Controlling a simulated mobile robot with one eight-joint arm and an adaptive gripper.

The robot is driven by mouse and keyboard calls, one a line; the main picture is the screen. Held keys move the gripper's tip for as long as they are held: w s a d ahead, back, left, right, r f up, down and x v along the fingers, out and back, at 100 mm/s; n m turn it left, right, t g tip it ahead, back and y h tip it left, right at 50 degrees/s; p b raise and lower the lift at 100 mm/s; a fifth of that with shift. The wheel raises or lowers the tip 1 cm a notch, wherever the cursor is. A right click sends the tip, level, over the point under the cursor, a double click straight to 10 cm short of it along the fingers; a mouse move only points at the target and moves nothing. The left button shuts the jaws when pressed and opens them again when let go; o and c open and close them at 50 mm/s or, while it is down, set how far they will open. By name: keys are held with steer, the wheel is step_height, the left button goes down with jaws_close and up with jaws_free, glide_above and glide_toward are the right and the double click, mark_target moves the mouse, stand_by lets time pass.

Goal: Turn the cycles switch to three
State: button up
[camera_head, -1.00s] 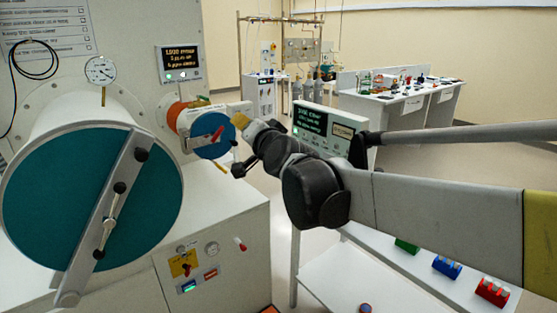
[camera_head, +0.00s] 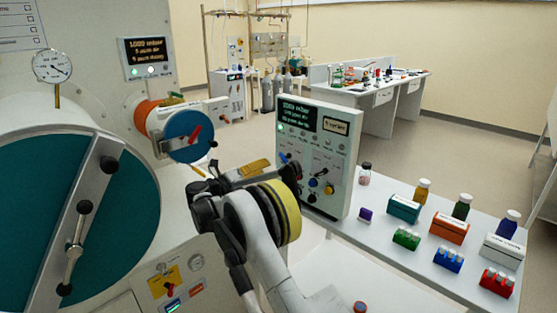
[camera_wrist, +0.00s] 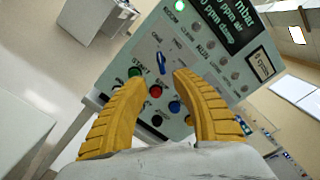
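A grey control panel (camera_head: 345,165) with a dark readout stands at the left end of the white bench. It also fills the middle of the wrist view (camera_wrist: 195,75). A small blue pointer knob (camera_wrist: 161,62) with short labels above it sits on the panel face; it looks like the cycles switch, but the lettering is too small to be sure. My gripper (camera_wrist: 161,76) is open and empty, its yellow fingers pointing at the panel on either side of the knob, seemingly short of it. The head view shows a yellow finger (camera_head: 254,168) left of the panel.
Green (camera_wrist: 135,72), red (camera_wrist: 156,91) and blue (camera_wrist: 174,106) buttons lie close to the fingers. Boxes, bottles and coloured blocks stand on the bench (camera_head: 400,272). The glovebox with a teal door (camera_head: 105,220) is at left.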

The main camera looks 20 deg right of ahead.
mark_target(282, 157)
steer(key=b+x, duration=0.2)
steer(key=x, duration=0.7)
steer(key=shift+d+f+b, duration=0.1)
steer(key=shift+b, duration=0.25)
steer(key=shift+w+d, duration=0.15)
steer(key=shift+d, duration=0.4)
jaws_close()
